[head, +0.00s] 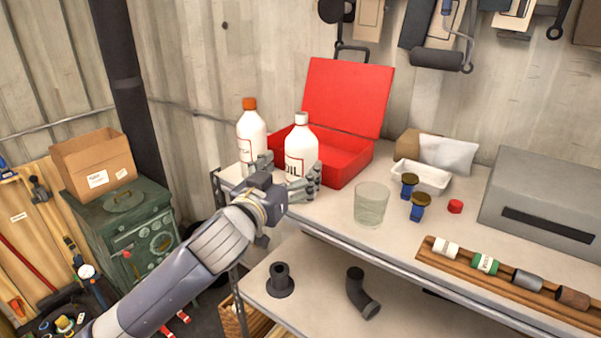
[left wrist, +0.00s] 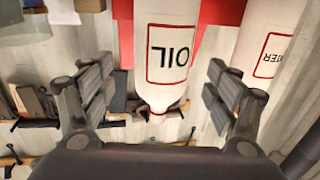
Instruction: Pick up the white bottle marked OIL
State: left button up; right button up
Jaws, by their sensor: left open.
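The white bottle marked OIL (head: 300,142) stands upright on the bench in front of the open red case, with a white cap. Its red-framed label faces me, and it also shows in the left wrist view (left wrist: 168,52), upside down. My left gripper (head: 291,182) is open, with its fingers to either side of the lower part of the bottle. In the left wrist view the fingers (left wrist: 158,92) stand apart, with the bottle between them and gaps on both sides. My right gripper is in neither view.
A similar white bottle with an orange cap (head: 251,138) stands close on the left; its label shows partly in the wrist view (left wrist: 268,50). The red case (head: 345,150) is behind. A clear glass (head: 371,204) stands to the right on the bench.

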aim_at(294, 165)
pick_arm(q)
jog(key=shift+w+d, duration=0.2)
jog(key=shift+w, duration=0.25)
jog(key=shift+w+p, duration=0.3)
jog(key=shift+p, duration=0.1)
jog(key=p+x, duration=0.1)
jog(key=x, duration=0.2)
jog(key=shift+w+f+p, duration=0.1)
jog(key=shift+p, duration=0.25)
jog(key=shift+w+d+f, duration=0.15)
jog(key=shift+w+d, duration=0.2)
jog(key=shift+w, duration=0.25)
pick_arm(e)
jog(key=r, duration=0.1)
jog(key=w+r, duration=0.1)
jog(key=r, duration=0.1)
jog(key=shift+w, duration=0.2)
pick_arm(q)
jog(key=c, duration=1.3)
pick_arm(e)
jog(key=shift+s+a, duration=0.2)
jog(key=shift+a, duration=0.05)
